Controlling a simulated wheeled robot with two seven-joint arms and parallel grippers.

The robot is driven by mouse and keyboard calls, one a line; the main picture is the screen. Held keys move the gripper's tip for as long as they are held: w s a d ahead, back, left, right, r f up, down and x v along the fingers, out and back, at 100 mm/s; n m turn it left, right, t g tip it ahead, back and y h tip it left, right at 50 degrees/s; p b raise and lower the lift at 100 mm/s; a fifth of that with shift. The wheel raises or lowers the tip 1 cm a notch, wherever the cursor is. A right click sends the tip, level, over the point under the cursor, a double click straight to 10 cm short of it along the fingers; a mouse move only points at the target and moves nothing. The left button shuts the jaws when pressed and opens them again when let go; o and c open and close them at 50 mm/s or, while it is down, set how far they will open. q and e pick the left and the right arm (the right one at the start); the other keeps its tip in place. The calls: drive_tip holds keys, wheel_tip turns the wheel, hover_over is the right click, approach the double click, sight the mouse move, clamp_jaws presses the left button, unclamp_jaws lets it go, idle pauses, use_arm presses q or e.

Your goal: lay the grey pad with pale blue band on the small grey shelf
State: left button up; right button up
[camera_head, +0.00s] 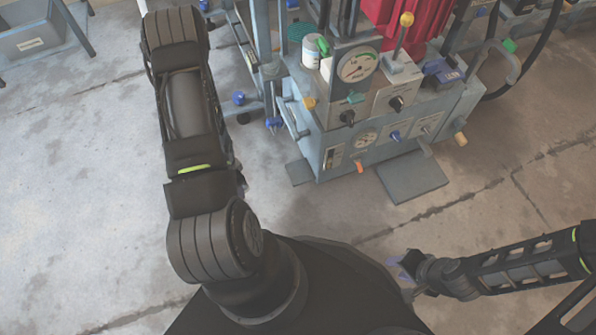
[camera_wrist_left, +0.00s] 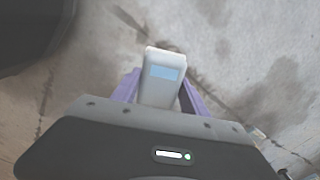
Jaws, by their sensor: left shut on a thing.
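In the left wrist view my left gripper (camera_wrist_left: 160,95) has its purple fingers on either side of a pale grey pad (camera_wrist_left: 162,62) with a pale blue band. The fingers are shut on the pad, which sticks out past them above the concrete floor. In the head view my left arm reaches to the top left, and its gripper and the pad are out of sight. My right gripper (camera_head: 403,270) is at the lower right of the head view, small, with its purple fingertips apart and nothing seen between them. I cannot pick out the small grey shelf with certainty.
A grey-blue press (camera_head: 385,125) with gauges, knobs and levers stands at the upper middle. A flat grey plate (camera_head: 412,177) lies at its foot. A grey bench with a labelled bin (camera_head: 32,38) is at the top left. The floor (camera_head: 70,190) at left is clear.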

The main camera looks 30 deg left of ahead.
use_arm(q)
drive_tip(key=shift+r, duration=0.1)
drive_tip(key=b, duration=0.4)
approach(295, 181)
drive_tip(key=s, duration=0.1)
drive_tip(key=shift+w+f+b, duration=0.25)
drive_tip(key=shift+f+b, duration=0.25)
drive_tip(key=shift+b, duration=0.1)
drive_tip(key=shift+f, duration=0.15)
drive_tip(key=shift+a+f, duration=0.1)
wheel_tip(295, 181, down, 5)
drive_tip(key=b, duration=0.3)
drive_tip(key=shift+w, duration=0.2)
